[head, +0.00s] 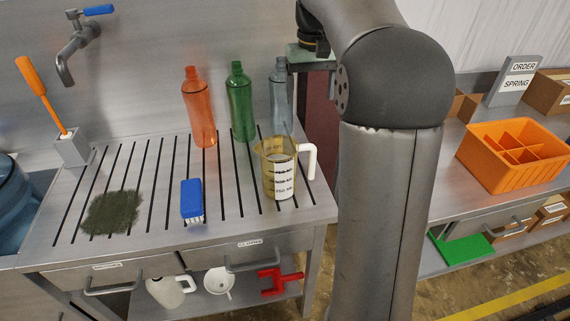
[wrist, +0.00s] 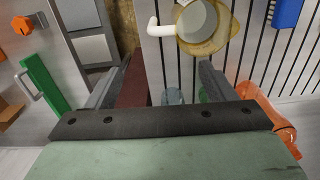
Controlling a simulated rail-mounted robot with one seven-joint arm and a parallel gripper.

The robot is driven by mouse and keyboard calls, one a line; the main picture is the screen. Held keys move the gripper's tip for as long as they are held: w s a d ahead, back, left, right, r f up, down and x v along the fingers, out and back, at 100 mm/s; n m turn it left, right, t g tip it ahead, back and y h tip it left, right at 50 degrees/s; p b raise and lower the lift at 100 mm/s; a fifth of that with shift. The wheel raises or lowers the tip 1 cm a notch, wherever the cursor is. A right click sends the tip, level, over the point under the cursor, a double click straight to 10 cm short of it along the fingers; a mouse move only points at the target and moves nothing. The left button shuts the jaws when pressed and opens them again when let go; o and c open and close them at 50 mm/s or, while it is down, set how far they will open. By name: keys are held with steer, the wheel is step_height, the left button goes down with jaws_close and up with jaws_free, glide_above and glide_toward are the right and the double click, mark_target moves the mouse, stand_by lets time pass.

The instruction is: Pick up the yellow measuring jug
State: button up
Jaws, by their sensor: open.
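The yellow see-through measuring jug (head: 268,155) stands upright on the slatted steel drainboard. It has a white handle on its right and a white scale with dark markings. In the wrist view the jug (wrist: 222,38) is seen from above at the top, beyond the fingers, with its handle to the left. My gripper (wrist: 162,75) is open and the jug is not between its fingers. In the head view my arm hides part of the gripper, which is at the right of the clear bottle.
An orange bottle (head: 199,110), a green bottle (head: 239,100) and a clear bottle (head: 279,85) stand behind the jug. A blue brush (head: 191,197) and a green scouring pad (head: 112,212) lie to its left. An orange crate (head: 480,167) sits on the right bench.

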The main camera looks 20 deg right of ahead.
mark_target(307, 144)
step_height(307, 144, down, 11)
steer(key=shift+a+r+p, duration=0.1)
steer(key=shift+p, duration=0.3)
steer(key=shift+s+a+f+p, duration=0.1)
steer(key=shift+f+p, duration=0.1)
steer(key=shift+f, duration=0.7)
steer(key=shift+s+d+f+p, duration=0.15)
steer(key=shift+f+p, duration=0.1)
steer(key=shift+f, duration=0.7)
steer(key=shift+s+a+f+p, duration=0.1)
steer(key=shift+a+f+p, duration=0.1)
steer(key=shift+f, duration=0.7)
steer(key=c, duration=1.5)
jaws_close()
steer(key=shift+r, duration=0.1)
